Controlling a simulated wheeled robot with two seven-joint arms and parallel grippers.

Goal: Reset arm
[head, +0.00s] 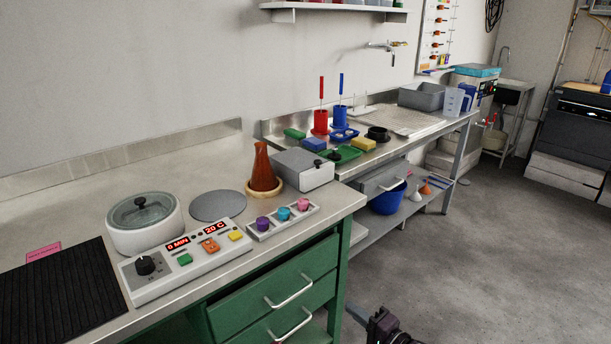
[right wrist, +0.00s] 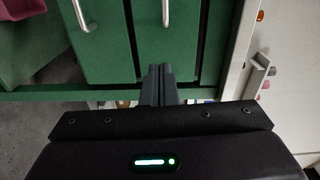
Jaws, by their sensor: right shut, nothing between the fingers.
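My right gripper (right wrist: 158,84) shows in the right wrist view with its two fingers together, shut and empty. It is close to the front of the green drawer cabinet (right wrist: 105,45), with two silver handles beyond it. In the head view only a dark part of my right arm shows at the bottom edge, below and right of the green cabinet (head: 275,285). My left gripper is in neither view.
The counter holds a control panel (head: 187,260), a lidded round pot (head: 143,237), an orange flask (head: 262,172) and a grey box (head: 303,174). A second bench with a blue bowl (head: 388,200) on its lower shelf stands behind. The floor (head: 500,270) at right is clear.

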